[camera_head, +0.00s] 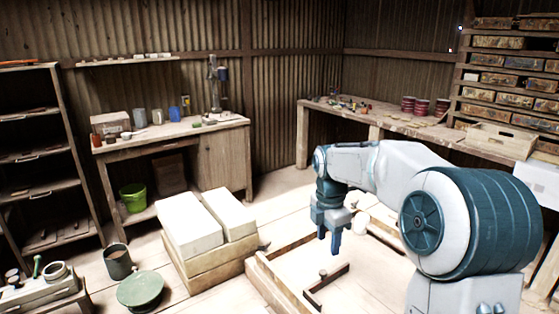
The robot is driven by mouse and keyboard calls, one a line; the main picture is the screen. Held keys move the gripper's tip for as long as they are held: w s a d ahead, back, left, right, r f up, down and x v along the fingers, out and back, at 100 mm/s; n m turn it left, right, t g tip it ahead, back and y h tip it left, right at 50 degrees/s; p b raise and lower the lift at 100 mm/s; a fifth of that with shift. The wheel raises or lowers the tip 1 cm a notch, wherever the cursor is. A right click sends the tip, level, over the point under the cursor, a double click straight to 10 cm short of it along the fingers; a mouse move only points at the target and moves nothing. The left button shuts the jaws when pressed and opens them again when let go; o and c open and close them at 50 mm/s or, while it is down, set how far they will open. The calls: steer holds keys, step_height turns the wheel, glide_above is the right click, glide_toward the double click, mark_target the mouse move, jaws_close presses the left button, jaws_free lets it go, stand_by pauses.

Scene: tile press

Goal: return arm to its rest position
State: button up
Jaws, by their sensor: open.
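My arm reaches in from the right side of the head view, bent, with its wrist pointing down. My gripper (335,243) hangs with its fingers downward above a low wooden frame (262,283) on the floor. The fingers look apart with nothing between them. A small dark wooden bar with a knob (326,279) lies within the frame, below and apart from the fingers. The far right part of the frame is hidden by my arm.
Two pale blocks (192,225) sit on a wooden base left of the frame. A green round lid or stool (140,289) and a dark bucket (118,262) stand further left. A workbench (172,139) and a long bench (385,121) line the walls. Some bare floor shows behind the frame.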

steer(key=s+f+m+t, duration=0.2)
steer(key=s+m, duration=2)
steer(key=s, duration=0.3)
steer(key=shift+s+d+t, duration=0.3)
steer(key=shift+d, duration=0.1)
